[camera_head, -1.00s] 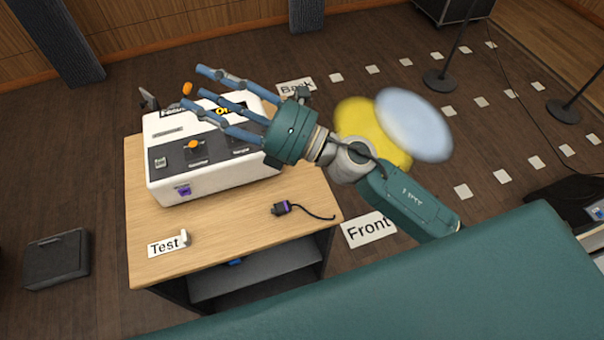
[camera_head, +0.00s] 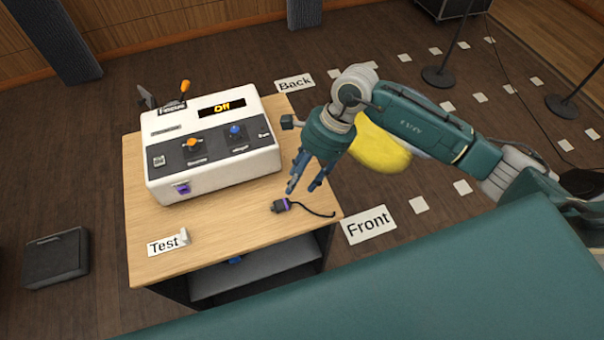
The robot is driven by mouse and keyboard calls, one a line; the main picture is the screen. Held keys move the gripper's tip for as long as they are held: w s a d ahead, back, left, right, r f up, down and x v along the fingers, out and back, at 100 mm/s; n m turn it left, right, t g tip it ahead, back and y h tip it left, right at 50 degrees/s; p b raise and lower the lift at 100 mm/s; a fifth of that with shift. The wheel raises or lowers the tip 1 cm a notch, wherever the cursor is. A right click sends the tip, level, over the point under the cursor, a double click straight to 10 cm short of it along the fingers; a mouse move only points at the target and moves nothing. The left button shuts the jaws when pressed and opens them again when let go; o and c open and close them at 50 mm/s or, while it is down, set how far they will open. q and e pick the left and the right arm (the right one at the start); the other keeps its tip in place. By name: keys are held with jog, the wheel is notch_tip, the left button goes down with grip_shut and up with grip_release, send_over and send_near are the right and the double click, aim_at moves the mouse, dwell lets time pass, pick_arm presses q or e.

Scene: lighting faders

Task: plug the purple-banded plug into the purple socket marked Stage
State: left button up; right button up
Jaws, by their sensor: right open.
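The purple-banded plug (camera_head: 281,206) is small and dark, and lies on the table with its black cable trailing to the right. The white control box (camera_head: 215,150) stands at the back of the table. Its purple socket (camera_head: 183,189) is low on the front face, towards the left; its marking is too small to read. My right gripper (camera_head: 305,186) is open and empty, fingers pointing down, just above and to the right of the plug, apart from it as far as I can tell. My left gripper is not in view.
The wooden table (camera_head: 215,238) has clear room in front of the box. A Test sign (camera_head: 166,245) stands at its front left. The box carries an orange fader (camera_head: 192,146), a blue fader (camera_head: 236,133), an upright orange-tipped lever (camera_head: 184,88) and a display reading Off.

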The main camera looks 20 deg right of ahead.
aim_at(286, 202)
jog(key=b+x, duration=0.4)
jog(key=x, duration=0.2)
jog(key=shift+f, duration=0.3)
jog(key=shift+a+f+b, duration=0.4)
jog(key=shift+f+b, duration=0.15)
jog(key=shift+b, duration=0.1)
jog(key=shift+r, duration=0.1)
jog(key=shift+c, duration=0.5)
grip_shut()
jog(key=shift+c, duration=1.8)
grip_release()
jog(key=v, duration=1.2)
